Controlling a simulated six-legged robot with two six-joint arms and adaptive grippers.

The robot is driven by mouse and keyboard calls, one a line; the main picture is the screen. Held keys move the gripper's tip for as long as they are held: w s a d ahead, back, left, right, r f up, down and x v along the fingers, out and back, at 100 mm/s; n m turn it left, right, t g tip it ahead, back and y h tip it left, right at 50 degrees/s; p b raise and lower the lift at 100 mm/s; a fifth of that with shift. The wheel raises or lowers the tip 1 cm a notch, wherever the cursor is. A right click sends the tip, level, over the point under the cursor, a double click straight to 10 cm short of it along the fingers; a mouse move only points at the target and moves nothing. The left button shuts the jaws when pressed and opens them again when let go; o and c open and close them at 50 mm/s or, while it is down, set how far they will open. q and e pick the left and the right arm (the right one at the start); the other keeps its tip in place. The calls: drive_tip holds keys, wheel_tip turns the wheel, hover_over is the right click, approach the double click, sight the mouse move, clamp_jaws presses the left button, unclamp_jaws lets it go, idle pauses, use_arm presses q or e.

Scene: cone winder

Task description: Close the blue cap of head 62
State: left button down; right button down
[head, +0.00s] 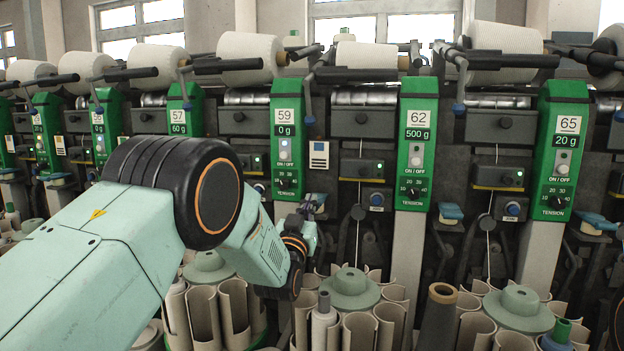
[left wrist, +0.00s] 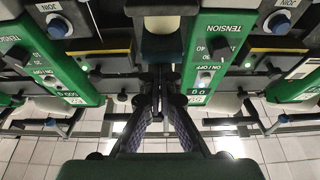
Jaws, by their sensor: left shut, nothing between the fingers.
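Head 62 has a green panel (head: 418,140) marked 62 and 500 g, right of the middle in the head view. A blue cap (head: 449,212) sits just right of its lower end; whether it is fully open or closed is too small to tell. My left gripper (head: 314,204) is near the lower right of the green panel of head 59 (head: 287,140), left of head 62. In the left wrist view its fingers (left wrist: 157,92) are shut and empty, beside a cream-coloured part (left wrist: 162,48). The 62 panel (left wrist: 60,80) also shows there, upside down. My right gripper is out of view.
Below the panels, grey holders with bobbins (head: 350,290) stand in front of the machine. A brown-topped cone (head: 440,310) stands below head 62. Head 65 (head: 562,150) is to the right, with another blue cap (head: 597,221). Yarn cones (head: 367,57) line the top.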

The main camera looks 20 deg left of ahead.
use_arm(q)
drive_tip(key=shift+f, duration=0.35)
drive_tip(key=shift+s, duration=0.1)
drive_tip(key=s, duration=1.3)
drive_tip(key=shift+r, duration=0.15)
drive_tip(key=shift+s, duration=0.1)
